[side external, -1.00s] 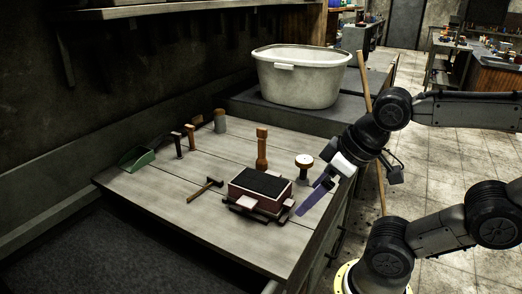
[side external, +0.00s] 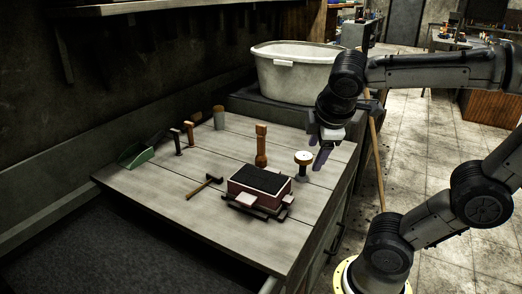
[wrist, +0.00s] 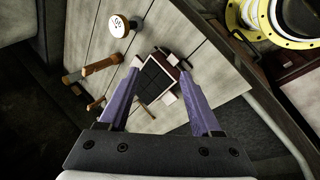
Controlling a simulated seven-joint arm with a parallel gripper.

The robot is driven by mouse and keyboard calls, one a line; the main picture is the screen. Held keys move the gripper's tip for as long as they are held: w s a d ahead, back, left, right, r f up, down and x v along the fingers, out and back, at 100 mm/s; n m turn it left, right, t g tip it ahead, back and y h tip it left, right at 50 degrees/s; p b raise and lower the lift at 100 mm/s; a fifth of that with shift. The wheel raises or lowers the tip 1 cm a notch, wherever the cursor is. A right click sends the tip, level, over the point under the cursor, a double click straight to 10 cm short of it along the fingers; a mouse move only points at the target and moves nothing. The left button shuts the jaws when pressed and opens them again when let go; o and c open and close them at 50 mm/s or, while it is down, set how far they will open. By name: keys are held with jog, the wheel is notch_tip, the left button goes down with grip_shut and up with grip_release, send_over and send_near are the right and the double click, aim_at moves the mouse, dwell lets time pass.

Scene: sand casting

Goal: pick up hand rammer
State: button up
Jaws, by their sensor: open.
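A tall wooden tool with a flared top and base (side external: 261,145), which looks like the hand rammer, stands upright on the bench behind the mould box. In the wrist view, a wooden tool that seems to be the same one (wrist: 102,66) lies left of the fingers. My gripper (side external: 321,158) hangs above the bench's right side, right of that tool and close to a white-topped tool. In the wrist view my gripper (wrist: 160,76) is open, its two purple fingers apart with nothing held between them.
The mould box (side external: 260,182) sits near the bench's front right. The white-topped tool (side external: 303,158) stands right of the rammer. A hammer-like tool (side external: 205,186), green scoop (side external: 137,155) and small upright tools (side external: 178,141) lie left. A white tub (side external: 297,75) stands behind.

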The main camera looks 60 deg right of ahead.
jog(key=w+d+f+n+g+h, duration=0.1)
jog(key=w+d+n+h, duration=0.35)
jog(key=w, duration=0.55)
jog(key=w+d+f+n+g+h, duration=0.1)
jog(key=w+d+n+g+h, duration=0.2)
jog(key=w+n, duration=0.5)
jog(key=t+h, duration=0.1)
jog(key=h, duration=0.1)
send_near(259, 141)
jog(key=shift+m+y, duration=0.25)
jog(key=x, duration=0.5)
jog(key=shift+s+d, duration=0.15)
jog(key=shift+s, duration=0.1)
jog(key=shift+x, duration=3.1)
jog(key=shift+w+r, duration=0.15)
jog(key=shift+w, duration=0.1)
grip_shut()
